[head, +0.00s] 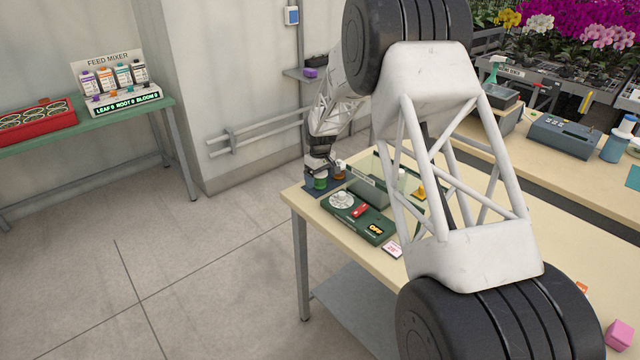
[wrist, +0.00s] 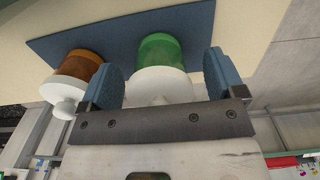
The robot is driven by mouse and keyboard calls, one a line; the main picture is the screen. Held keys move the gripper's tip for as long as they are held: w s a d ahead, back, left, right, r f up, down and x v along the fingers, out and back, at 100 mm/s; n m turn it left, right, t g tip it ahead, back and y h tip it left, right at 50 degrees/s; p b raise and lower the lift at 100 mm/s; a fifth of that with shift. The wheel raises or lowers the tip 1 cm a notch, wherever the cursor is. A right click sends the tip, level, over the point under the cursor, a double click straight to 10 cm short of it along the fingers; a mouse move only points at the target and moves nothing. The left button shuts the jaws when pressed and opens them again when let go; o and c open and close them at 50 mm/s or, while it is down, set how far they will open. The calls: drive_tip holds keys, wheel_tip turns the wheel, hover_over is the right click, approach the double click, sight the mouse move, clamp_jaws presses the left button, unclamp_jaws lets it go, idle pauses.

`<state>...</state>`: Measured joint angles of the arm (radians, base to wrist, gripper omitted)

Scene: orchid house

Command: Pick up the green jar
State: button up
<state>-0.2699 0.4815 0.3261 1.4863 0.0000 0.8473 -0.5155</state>
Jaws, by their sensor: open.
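The green jar (wrist: 160,50) has a white lid and stands on a dark blue mat (wrist: 110,24) in the wrist view. In the head view the green jar (head: 320,183) shows at the table's far left corner, just below my gripper (head: 320,167). My gripper (wrist: 164,85) is open in the wrist view, with one blue finger on each side of the jar's white lid. I cannot tell whether either finger touches the jar. A brown jar (wrist: 77,65) with a white knobbed lid stands just left of the left finger.
In the head view a green device (head: 350,212) with a dial and red switch stands close to the jars on the table (head: 375,253). The brown jar (head: 340,169) is right beside my gripper. A green bench (head: 60,143) with a red tray (head: 37,121) stands at left, across open floor.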

drive_tip(key=shift+c, duration=0.3)
drive_tip(key=c, duration=1)
drive_tip(key=shift+c, duration=0.2)
drive_tip(key=shift+r, duration=0.1)
drive_tip(key=shift+r, duration=0.55)
drive_tip(key=shift+s+d+r, duration=0.1)
drive_tip(key=shift+s+r, duration=0.1)
drive_tip(key=shift+r, duration=0.35)
drive_tip(key=shift+s+r, duration=0.15)
drive_tip(key=shift+r, duration=0.4)
drive_tip(key=s+d, duration=0.1)
drive_tip(key=s, duration=0.4)
drive_tip(key=s+d+r, duration=0.1)
drive_tip(key=s, duration=0.3)
drive_tip(key=s+d, duration=0.2)
drive_tip(key=s, duration=0.3)
drive_tip(key=shift+s+r, duration=0.2)
drive_tip(key=shift+s, duration=0.15)
